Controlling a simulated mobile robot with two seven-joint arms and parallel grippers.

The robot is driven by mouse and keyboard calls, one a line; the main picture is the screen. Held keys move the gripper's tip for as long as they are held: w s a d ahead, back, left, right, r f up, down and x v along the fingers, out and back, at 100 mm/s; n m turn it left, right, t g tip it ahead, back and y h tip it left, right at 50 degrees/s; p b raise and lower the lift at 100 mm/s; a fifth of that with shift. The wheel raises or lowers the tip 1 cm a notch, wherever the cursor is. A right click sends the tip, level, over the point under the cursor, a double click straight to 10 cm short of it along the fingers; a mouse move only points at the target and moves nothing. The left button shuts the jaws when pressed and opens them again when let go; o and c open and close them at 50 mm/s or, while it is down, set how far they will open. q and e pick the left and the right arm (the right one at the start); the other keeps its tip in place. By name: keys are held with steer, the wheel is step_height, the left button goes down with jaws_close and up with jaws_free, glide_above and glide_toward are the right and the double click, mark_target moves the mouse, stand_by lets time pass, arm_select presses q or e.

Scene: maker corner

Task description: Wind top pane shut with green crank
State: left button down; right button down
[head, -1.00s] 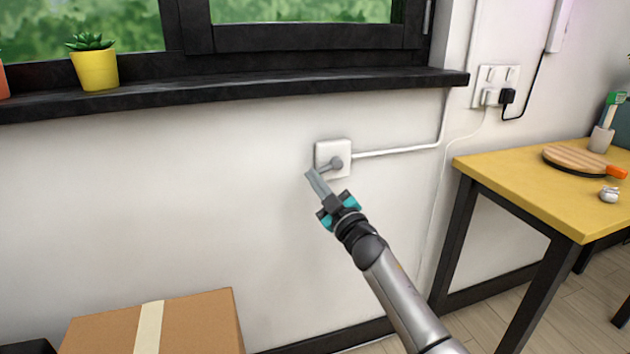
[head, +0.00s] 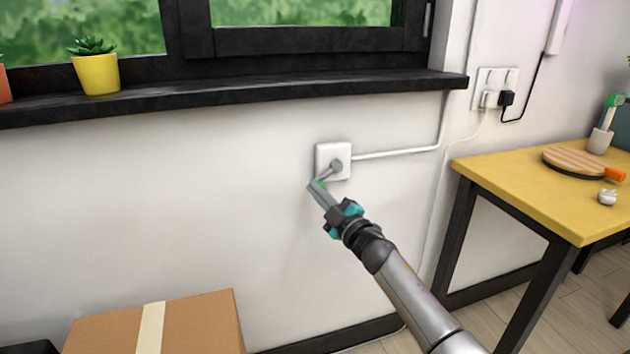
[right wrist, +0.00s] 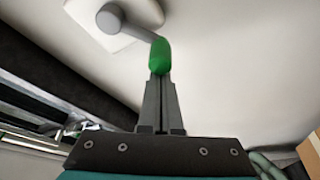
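The crank's grey arm (head: 327,173) comes out of a white square wall box (head: 344,150) below the window sill and points down to the left. Its green grip (head: 319,184) shows at my right gripper's tips. My right gripper (head: 316,187) is shut on this grip. In the right wrist view the green grip (right wrist: 160,56) sits between the two grey fingertips (right wrist: 160,78), with the grey crank arm (right wrist: 132,27) leading up to the box. The window (head: 310,40) shows only its lower part; its top is out of frame. My left gripper is not in view.
A black sill (head: 230,92) with a yellow plant pot (head: 97,74) runs above. A cardboard box (head: 200,322) stands at the lower left. A yellow-topped table (head: 520,190) with a round wooden board (head: 572,161) stands at the right. The wall around the crank is clear.

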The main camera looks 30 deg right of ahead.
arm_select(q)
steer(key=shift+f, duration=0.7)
arm_select(e)
steer(key=shift+d+f+n+g, duration=0.4)
steer(key=shift+f+n, duration=0.25)
steer(key=shift+n, duration=0.55)
arm_select(q)
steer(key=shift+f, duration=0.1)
steer(key=shift+p, duration=0.3)
